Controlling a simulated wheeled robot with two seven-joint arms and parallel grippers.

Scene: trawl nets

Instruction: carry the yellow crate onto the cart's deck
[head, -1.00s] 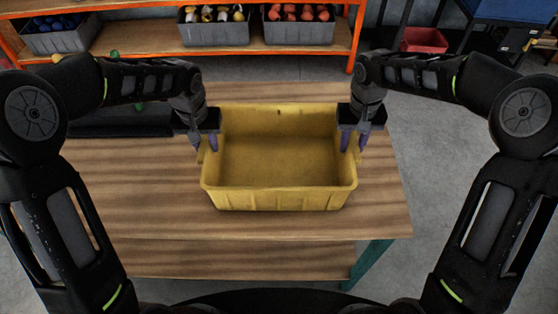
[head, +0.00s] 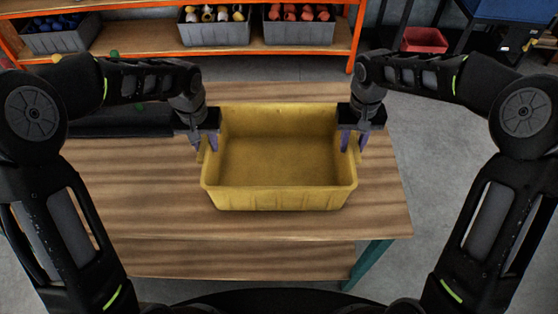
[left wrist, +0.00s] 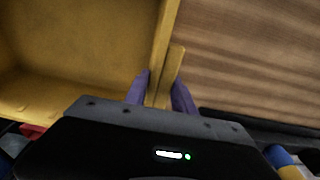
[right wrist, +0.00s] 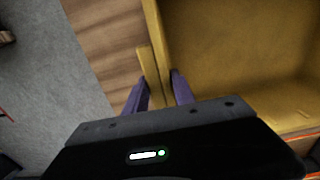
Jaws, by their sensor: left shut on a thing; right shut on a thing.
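The yellow crate (head: 280,198) is on or just above the wooden workbench and looks empty and level; I cannot tell if it touches the top. My left gripper (head: 205,142) is shut on the crate's left side; the left wrist view shows its purple fingers on both sides of the handle lip (left wrist: 173,75). My right gripper (head: 351,142) is shut on the crate's right side; the right wrist view shows its fingers around the other handle lip (right wrist: 148,72). The cart's deck cannot be made out for certain.
The wooden workbench (head: 120,210) has clear room in front and left of the crate. A dark tray-like thing (head: 120,122) lies at its back left. An orange shelf (head: 300,53) with grey bins stands behind. A red bin (head: 424,41) sits at the back right, with open floor (head: 440,130) right of the bench.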

